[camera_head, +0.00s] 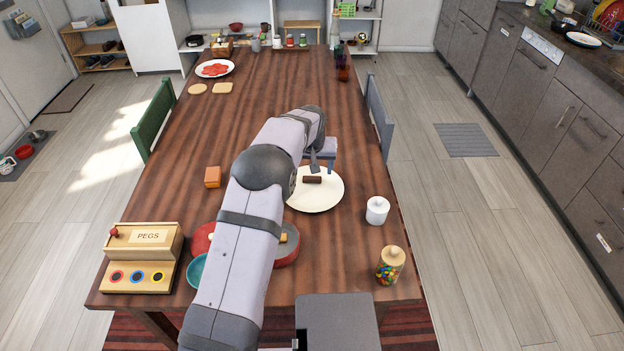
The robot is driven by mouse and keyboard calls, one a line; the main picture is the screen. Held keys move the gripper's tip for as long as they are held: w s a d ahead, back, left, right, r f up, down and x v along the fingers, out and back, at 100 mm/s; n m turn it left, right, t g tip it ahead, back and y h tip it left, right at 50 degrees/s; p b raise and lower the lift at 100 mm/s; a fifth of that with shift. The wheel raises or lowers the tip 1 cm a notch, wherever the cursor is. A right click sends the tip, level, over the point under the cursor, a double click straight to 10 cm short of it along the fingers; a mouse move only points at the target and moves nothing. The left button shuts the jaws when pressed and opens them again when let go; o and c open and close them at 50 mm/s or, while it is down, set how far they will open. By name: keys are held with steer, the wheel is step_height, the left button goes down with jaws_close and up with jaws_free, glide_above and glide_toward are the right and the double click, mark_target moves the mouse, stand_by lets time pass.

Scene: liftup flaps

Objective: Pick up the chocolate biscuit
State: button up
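A small dark brown bar, which looks like the chocolate biscuit (312,180), lies on a round cream plate (322,200) right of the table's middle. My gripper (322,168) points down just behind the biscuit, over the far part of the plate. Its two fingers look apart, with nothing visible between them. The left fingertip appears close above or behind the biscuit; I cannot tell whether it touches. My arm crosses the near table and hides part of the red round dish (287,252).
A white lidded jar (377,210) and a candy jar (390,265) stand to the right of the plate. A pegs box (142,258), a teal bowl (196,271) and an orange block (212,177) are on the left. The table's middle beyond the gripper is mostly clear.

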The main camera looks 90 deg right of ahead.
mark_target(312, 178)
steer(key=shift+p+x, duration=0.95)
steer(key=shift+x, duration=1.8)
steer(key=shift+w+a, duration=0.15)
steer(key=shift+w, duration=0.05)
steer(key=c, duration=1.1)
